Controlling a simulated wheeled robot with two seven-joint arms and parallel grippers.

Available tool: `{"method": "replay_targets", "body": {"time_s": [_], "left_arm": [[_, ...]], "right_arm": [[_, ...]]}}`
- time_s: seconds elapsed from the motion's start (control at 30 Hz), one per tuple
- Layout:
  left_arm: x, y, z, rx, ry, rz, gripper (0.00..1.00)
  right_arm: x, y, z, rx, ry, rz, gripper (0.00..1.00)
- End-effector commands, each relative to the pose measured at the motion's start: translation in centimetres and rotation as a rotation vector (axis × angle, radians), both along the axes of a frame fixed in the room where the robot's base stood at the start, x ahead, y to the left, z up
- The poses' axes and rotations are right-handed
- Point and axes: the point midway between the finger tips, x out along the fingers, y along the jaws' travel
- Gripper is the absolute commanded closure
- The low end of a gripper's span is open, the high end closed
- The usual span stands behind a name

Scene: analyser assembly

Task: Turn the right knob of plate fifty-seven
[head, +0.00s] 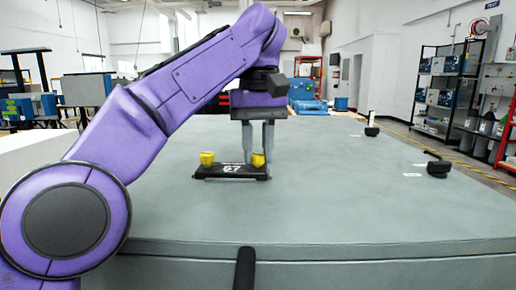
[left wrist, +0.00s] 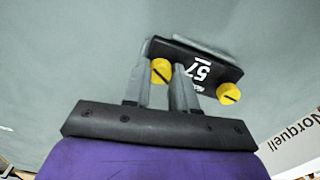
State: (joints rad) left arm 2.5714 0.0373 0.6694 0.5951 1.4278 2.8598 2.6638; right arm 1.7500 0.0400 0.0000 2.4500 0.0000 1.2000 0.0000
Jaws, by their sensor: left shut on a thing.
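The black plate (head: 231,172) marked 57 lies on the grey table with two yellow knobs. The left knob (head: 207,158) is free. The right knob (head: 258,159) is between the fingers of my left gripper (head: 258,152), which points straight down and is shut on it. In the left wrist view the plate (left wrist: 205,65) appears upside down. There the gripped knob (left wrist: 161,70) shows between the fingertips, with a dark slot line across its top, and the free knob (left wrist: 228,93) sits to the right. My right gripper is not in view.
A black device (head: 438,167) stands at the right of the table and another (head: 371,130) farther back, with white labels nearby. Blue items (head: 310,106) are at the back. The table around the plate is clear.

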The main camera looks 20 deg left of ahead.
Motion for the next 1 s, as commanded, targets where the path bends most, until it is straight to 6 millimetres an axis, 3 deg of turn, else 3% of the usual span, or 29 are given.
{"method": "replay_targets", "body": {"time_s": [0.5, 1.0], "left_arm": [[0.01, -0.04, -0.29, 0.002, 0.004, 0.334, 1.0], [0.0, -0.04, -0.25, 0.002, 0.004, 0.399, 1.0]], "right_arm": [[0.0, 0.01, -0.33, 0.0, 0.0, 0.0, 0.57], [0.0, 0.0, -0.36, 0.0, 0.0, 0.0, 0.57]]}}
